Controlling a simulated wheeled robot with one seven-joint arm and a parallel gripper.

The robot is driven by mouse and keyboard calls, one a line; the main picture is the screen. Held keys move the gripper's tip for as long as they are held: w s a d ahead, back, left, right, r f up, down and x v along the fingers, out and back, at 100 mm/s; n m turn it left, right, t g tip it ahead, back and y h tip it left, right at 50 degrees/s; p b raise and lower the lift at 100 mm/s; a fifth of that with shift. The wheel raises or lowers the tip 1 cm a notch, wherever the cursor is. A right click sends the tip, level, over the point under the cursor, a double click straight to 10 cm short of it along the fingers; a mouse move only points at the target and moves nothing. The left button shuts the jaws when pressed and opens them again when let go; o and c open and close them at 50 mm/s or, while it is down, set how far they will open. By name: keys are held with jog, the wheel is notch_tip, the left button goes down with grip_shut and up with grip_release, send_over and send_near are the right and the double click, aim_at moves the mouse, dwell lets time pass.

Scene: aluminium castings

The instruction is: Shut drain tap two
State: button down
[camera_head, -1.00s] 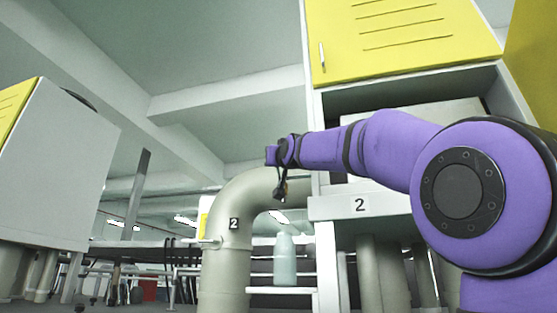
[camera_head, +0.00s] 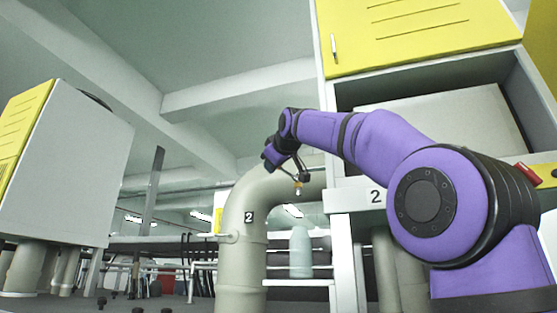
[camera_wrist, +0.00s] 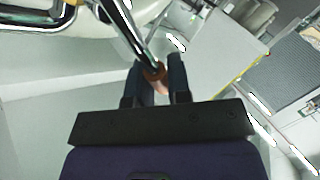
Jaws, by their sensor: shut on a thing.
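In the wrist view my gripper (camera_wrist: 158,78) has its two dark fingers on either side of the reddish end (camera_wrist: 156,73) of a shiny metal rod (camera_wrist: 127,33), and is shut on it. I take this rod to be the tap lever; the tap body is not clearly seen. In the head view my gripper (camera_head: 301,178) is small, in front of the thick beige bent pipe (camera_head: 240,265) marked 2. A small pale tip (camera_head: 298,190) shows at its fingers. Whether the tap is open or shut cannot be told.
A pale green bottle (camera_head: 300,255) stands on a white shelf (camera_head: 298,282) just below my gripper. A red-handled part (camera_head: 527,174) is at the far right. Another cabinet (camera_head: 75,165) is at the left.

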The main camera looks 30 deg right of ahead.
jog(key=shift+w+a+f+n+g+h, duration=0.15)
jog(key=shift+w+f+n+g+h, duration=0.1)
jog(key=shift+f+n+g, duration=0.55)
jog(key=shift+w+a+f+n+g+h, duration=0.2)
jog(key=shift+f+n+g+h, duration=0.1)
jog(key=shift+f+n+g, duration=0.45)
jog(key=shift+w+a+f+n+g+h, duration=0.15)
jog(key=shift+w+f+n+g+h, duration=0.1)
jog(key=shift+f+n+g, duration=0.6)
jog(key=c, duration=1.1)
grip_release()
jog(key=shift+s, duration=0.1)
jog(key=v, duration=1)
jog(key=shift+s+r, duration=0.2)
jog(key=shift+r, duration=0.1)
jog(key=shift+a, duration=0.1)
